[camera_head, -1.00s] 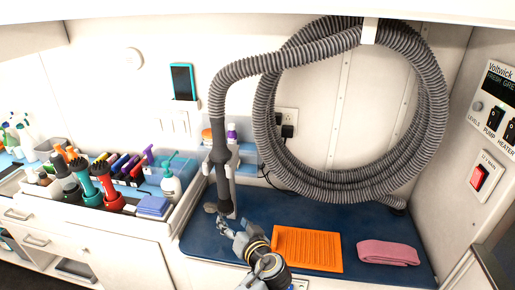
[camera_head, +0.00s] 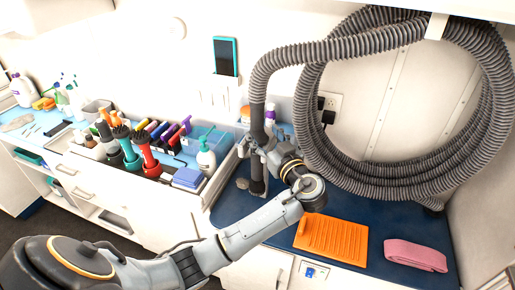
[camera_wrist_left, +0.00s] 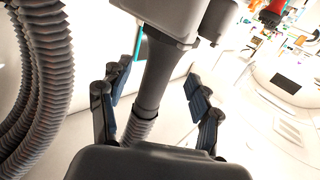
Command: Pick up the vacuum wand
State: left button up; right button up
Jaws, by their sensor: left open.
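The vacuum wand (camera_head: 257,125) is a dark grey tube that stands upright against the back wall, joined at its top to a ribbed grey hose (camera_head: 335,50). My left gripper (camera_head: 257,146) is at the wand's middle, partly hidden by its own wrist. In the left wrist view the wand (camera_wrist_left: 165,70) runs between the open fingers of my left gripper (camera_wrist_left: 158,95), with a gap visible on each side. A grey holder (camera_wrist_left: 215,18) shows beside the wand there. My right gripper is in neither view.
The hose hangs in large coils at the right. An orange mat (camera_head: 331,240) and a folded pink towel (camera_head: 415,255) lie on the blue counter mat (camera_head: 378,222).

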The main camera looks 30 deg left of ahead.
aim_at(260, 130)
pick_arm(q)
jog(key=p+x, duration=0.3)
jog(key=x, duration=0.1)
jog(key=shift+a+r, duration=0.15)
jog(key=shift+a, duration=0.1)
jog(key=shift+w+a, duration=0.2)
jog(key=shift+w, duration=0.05)
jog(key=shift+d, duration=0.1)
jog(key=shift+c, duration=0.7)
grip_shut()
